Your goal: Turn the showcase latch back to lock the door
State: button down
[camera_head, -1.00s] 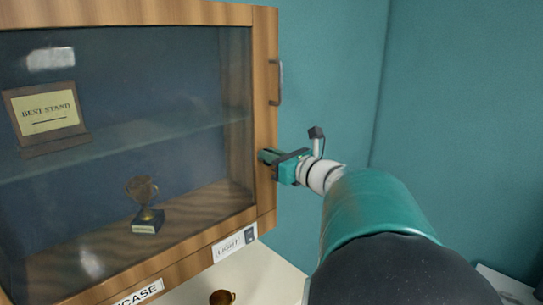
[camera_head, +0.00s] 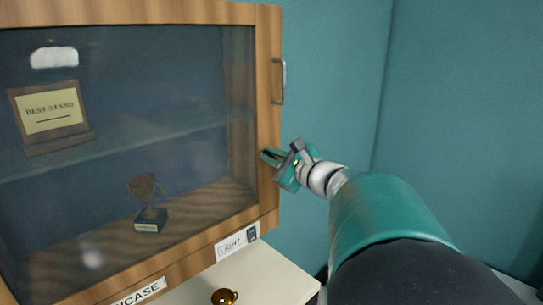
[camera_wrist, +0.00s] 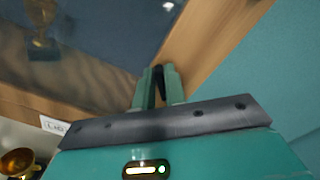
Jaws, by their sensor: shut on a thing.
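The showcase (camera_head: 268,110) has a wooden door frame with a glass pane, and the door looks closed against it. My gripper (camera_head: 268,156) is at the right side of the door frame, below the metal handle (camera_head: 281,82). It is rolled to a tilt. In the wrist view my gripper (camera_wrist: 158,84) has its teal fingers shut on a small dark piece, the latch (camera_wrist: 159,84), at the wooden frame. The fingers hide most of the latch, so its exact angle cannot be told.
Behind the glass are a trophy (camera_head: 148,205) and a "BEST STAND" plaque (camera_head: 52,113). A light switch (camera_head: 252,234) is on the lower frame. A gold object (camera_head: 225,297) stands on the white table (camera_head: 275,272) below. The teal wall side at right is free.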

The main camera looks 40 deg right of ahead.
jog(key=shift+a+f+n, duration=0.1)
jog(key=shift+f+n, duration=0.05)
jog(key=shift+n, duration=1.5)
jog(key=shift+f+n, duration=0.15)
jog(key=shift+n, duration=1.45)
jog(key=shift+a+f+n, duration=0.1)
jog(key=shift+f+n, duration=0.05)
jog(key=shift+n, duration=1.5)
jog(key=c, duration=1.5)
grip_release()
jog(key=s, duration=1.3)
jog(key=shift+s+d, duration=0.25)
jog(key=shift+s, duration=0.15)
